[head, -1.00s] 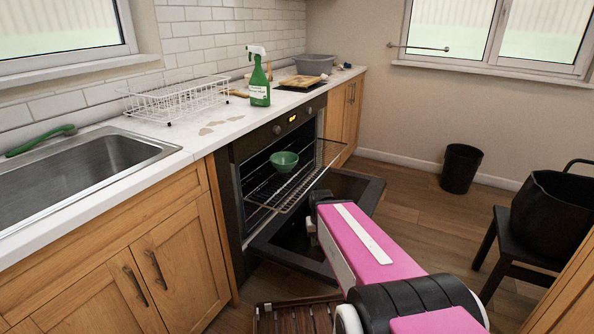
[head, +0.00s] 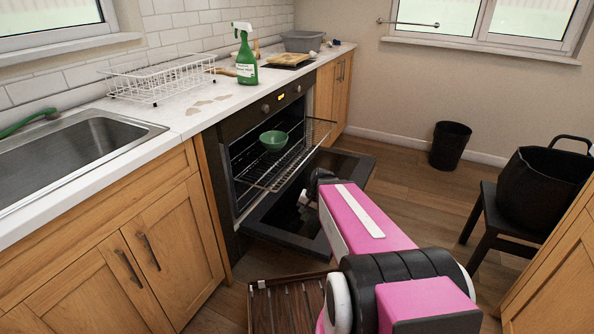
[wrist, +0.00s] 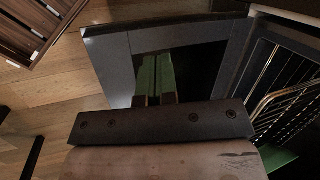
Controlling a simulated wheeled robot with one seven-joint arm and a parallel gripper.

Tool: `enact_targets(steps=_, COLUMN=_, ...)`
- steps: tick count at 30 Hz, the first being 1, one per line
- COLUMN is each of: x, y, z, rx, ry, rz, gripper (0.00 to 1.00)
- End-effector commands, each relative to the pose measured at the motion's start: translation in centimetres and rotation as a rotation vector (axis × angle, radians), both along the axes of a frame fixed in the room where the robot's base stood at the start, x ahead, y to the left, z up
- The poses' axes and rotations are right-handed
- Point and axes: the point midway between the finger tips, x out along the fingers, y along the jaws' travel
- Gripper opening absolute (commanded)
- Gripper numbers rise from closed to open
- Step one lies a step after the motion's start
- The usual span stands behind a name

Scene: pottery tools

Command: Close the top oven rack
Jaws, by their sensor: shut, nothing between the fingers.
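The oven (head: 232,140) has its door (head: 290,228) folded down open. A wire rack (head: 285,165) at the upper level is pulled part way out over the door. A green bowl (head: 273,141) sits on or just behind the rack's inner part. My gripper (head: 305,198) is low over the open door, below and in front of the rack's outer end, and partly hidden by my pink arm. In the wrist view my shut, empty fingers (wrist: 155,78) lie over the door's dark glass (wrist: 198,62), with the rack (wrist: 290,100) to the right, apart from them.
A wooden slatted rack (head: 285,300) lies on the floor before the door. The counter holds a spray bottle (head: 244,60) and a wire dish rack (head: 157,78). A black chair (head: 485,220) with a basket and a black bin (head: 450,145) stand right. Floor between is free.

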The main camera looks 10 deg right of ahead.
Motion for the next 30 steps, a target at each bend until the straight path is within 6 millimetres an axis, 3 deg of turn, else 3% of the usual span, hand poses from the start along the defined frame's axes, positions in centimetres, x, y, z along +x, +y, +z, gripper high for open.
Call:
enact_targets(steps=1, x=1.6, y=-0.3, z=-0.7, rx=0.074, ry=0.025, rz=-0.091, gripper=0.0)
enact_targets(steps=9, x=8.4, y=-2.0, z=-1.3, rx=0.552, ry=0.213, rz=-0.61, gripper=0.0)
enact_targets(steps=14, x=12.6, y=-5.2, z=-0.7, rx=0.859, ry=0.357, rz=-0.875, gripper=0.0)
enact_targets(steps=18, x=15.7, y=-9.0, z=-0.1, rx=1.113, ry=0.483, rz=-1.051, gripper=0.0)
enact_targets(steps=24, x=17.9, y=-13.0, z=0.7, rx=1.349, ry=0.604, rz=-1.169, gripper=0.0)
enact_targets(steps=30, x=18.6, y=-13.5, z=1.0, rx=1.405, ry=0.635, rz=-1.191, gripper=0.0)
